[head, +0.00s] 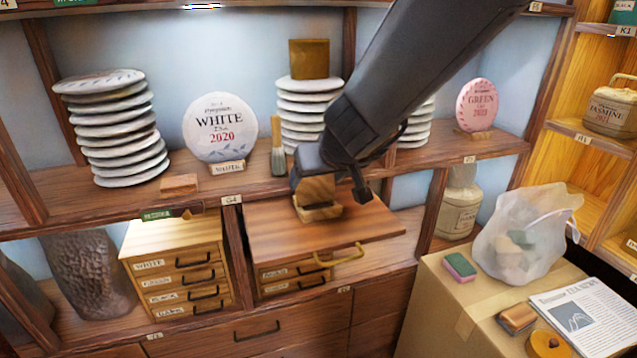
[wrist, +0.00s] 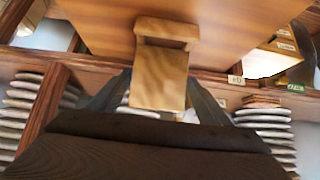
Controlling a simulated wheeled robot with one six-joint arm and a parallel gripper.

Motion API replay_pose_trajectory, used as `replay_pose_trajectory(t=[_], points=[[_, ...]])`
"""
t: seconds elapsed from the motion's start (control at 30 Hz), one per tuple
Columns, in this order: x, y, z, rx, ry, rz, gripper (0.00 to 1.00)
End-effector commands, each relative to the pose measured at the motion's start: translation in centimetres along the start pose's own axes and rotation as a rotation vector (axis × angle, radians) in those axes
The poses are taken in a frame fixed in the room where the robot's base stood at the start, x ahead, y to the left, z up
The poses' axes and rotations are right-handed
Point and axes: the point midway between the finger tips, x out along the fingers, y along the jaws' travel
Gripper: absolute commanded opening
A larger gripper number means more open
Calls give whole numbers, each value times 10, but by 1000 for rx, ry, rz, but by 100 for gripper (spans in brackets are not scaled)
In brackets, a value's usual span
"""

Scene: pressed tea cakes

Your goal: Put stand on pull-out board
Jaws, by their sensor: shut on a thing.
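The stand is a small block of light wood with a lipped foot, low in my gripper in the head view (head: 318,211) and central in the wrist view (wrist: 160,80). My gripper (head: 322,186) is shut on it, with dark fingers either side in the wrist view (wrist: 158,100). The pull-out board (head: 370,228) is a flat brown wooden panel extending from below the shelf. The stand is over its back left part; I cannot tell whether it touches the board. The board also fills the top of the wrist view (wrist: 100,25). The gripper hides part of the stand.
The shelf behind carries stacks of wrapped cakes (head: 115,130), an upright WHITE cake (head: 220,128), a brush (head: 277,150) and a pink GREEN cake (head: 477,105). Small drawers (head: 180,270) stand left of the board. A carton (head: 460,305) holds a plastic bag (head: 520,235). The board's right part is clear.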

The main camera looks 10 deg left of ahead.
Motion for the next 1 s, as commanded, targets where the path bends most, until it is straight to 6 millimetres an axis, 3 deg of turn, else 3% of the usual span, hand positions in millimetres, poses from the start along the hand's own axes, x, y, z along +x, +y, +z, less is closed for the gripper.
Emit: replay_pose_trajectory(t=[0.3,0.33,0.43,0.83,1.0], points=[[2,0,1,-2,1,0,48],[2,0,2,-2,1,0,73],[1,0,1,-2,1,0,90],[-2,0,-2,1,1,0,90],[-25,-1,-4,-1,3,0,90]])
